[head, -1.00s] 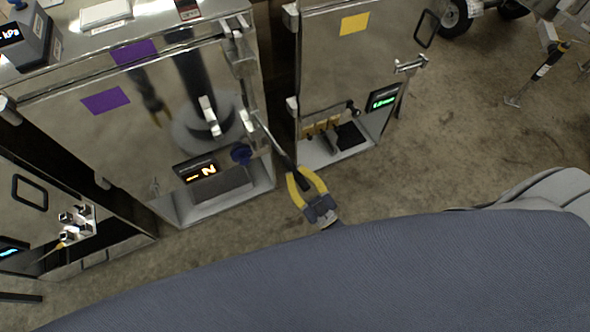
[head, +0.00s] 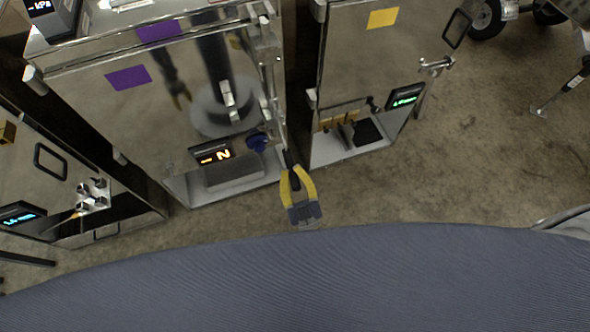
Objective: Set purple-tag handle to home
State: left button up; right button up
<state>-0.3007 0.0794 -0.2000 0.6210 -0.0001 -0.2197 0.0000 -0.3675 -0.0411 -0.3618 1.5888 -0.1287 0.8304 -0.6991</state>
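The purple-tag trailer is the shiny metal cabinet with purple tags (head: 128,77) on its front and upper edge. Its handle (head: 290,160) is a long lever with a dark grip, reaching out and down near the trailer's right edge. My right gripper (head: 292,172), with yellow fingers, has the grip between its fingertips and appears shut on it. The inner part of the lever is hard to make out against the trailer's edge. An orange-lit display (head: 211,155) reads N. A dark blue knob (head: 257,142) is right of the display. My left gripper is not in view.
A yellow-tag trailer (head: 383,18) with a green display (head: 404,97) stands close on the right. Another metal trailer (head: 50,160) with a blue display stands on the left. Open concrete floor (head: 470,160) lies to the right.

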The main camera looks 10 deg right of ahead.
jog(key=o, duration=0.7)
jog(key=shift+r, duration=0.2)
jog(key=shift+v, duration=5.95)
jog(key=shift+c, duration=0.2)
